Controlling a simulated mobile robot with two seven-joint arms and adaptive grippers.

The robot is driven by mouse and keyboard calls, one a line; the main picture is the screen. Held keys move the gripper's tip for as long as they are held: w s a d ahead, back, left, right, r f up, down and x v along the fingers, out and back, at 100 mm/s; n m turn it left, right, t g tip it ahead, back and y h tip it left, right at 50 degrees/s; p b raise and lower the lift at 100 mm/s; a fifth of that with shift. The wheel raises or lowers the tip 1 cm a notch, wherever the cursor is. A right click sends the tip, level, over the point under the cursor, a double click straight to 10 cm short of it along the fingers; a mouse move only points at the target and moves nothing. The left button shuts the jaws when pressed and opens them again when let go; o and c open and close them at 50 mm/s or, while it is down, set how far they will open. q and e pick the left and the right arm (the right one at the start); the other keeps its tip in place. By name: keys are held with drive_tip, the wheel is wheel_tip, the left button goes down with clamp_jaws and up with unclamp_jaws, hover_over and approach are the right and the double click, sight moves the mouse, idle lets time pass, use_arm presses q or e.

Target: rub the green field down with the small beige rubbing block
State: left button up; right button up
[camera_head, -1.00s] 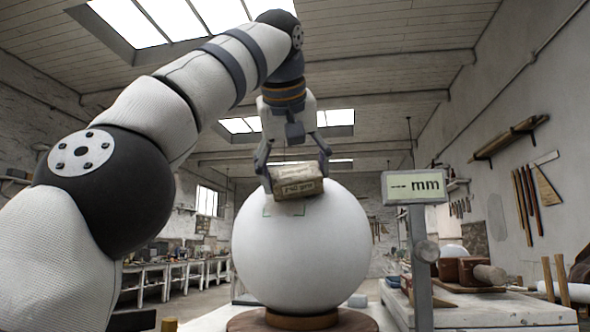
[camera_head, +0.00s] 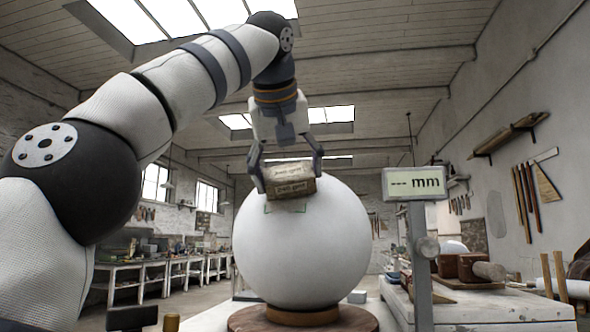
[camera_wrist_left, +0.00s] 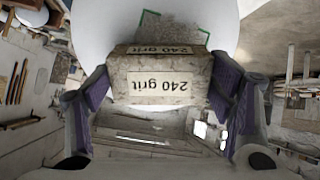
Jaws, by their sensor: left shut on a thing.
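A large white plaster sphere (camera_head: 302,255) stands on a round wooden base. Its green field shows as a thin green outline (camera_head: 268,207) on the upper front, mostly covered by the block. In the left wrist view, the green outline (camera_wrist_left: 146,14) surrounds a grey, speckled patch. My left gripper (camera_head: 287,174) is shut on the small beige rubbing block (camera_head: 290,186), one finger at each end. The block, marked "240 grit", fills the middle of the left wrist view (camera_wrist_left: 160,65). It lies over the field; I cannot tell whether it touches the sphere. My right gripper is not in view.
A gauge display reading "--- mm" (camera_head: 414,183) stands on a grey post right of the sphere. A bench (camera_head: 480,308) with wooden tools is at the right. Workbenches (camera_head: 165,275) line the back left.

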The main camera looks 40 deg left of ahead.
use_arm(q)
drive_tip(key=shift+s+a+f, duration=0.25)
drive_tip(key=shift+s+a, duration=0.3)
drive_tip(key=shift+a, duration=0.15)
drive_tip(key=shift+w+d+r, duration=0.3)
drive_tip(key=shift+w+d, duration=0.4)
drive_tip(key=shift+d, duration=0.15)
drive_tip(key=shift+w+d+r, duration=0.25)
drive_tip(key=shift+w+d, duration=0.45)
drive_tip(key=shift+d, duration=0.15)
drive_tip(key=shift+s+a+f, duration=0.3)
drive_tip(key=shift+s+a, duration=0.45)
drive_tip(key=shift+a, duration=0.15)
drive_tip(key=shift+s+a+f, duration=0.25)
drive_tip(key=shift+s+a, duration=0.45)
drive_tip(key=shift+a, duration=0.2)
drive_tip(key=shift+w+d+r, duration=0.2)
drive_tip(key=shift+d+r, duration=0.05)
drive_tip(key=shift+d, duration=0.25)
drive_tip(key=shift+w+d+r, duration=0.2)
drive_tip(key=shift+d+r, duration=0.05)
drive_tip(key=shift+d, duration=0.2)
drive_tip(key=shift+d+r, duration=0.2)
drive_tip(key=shift+d, duration=0.1)
drive_tip(key=shift+s, duration=0.1)
drive_tip(key=shift+a, duration=0.15)
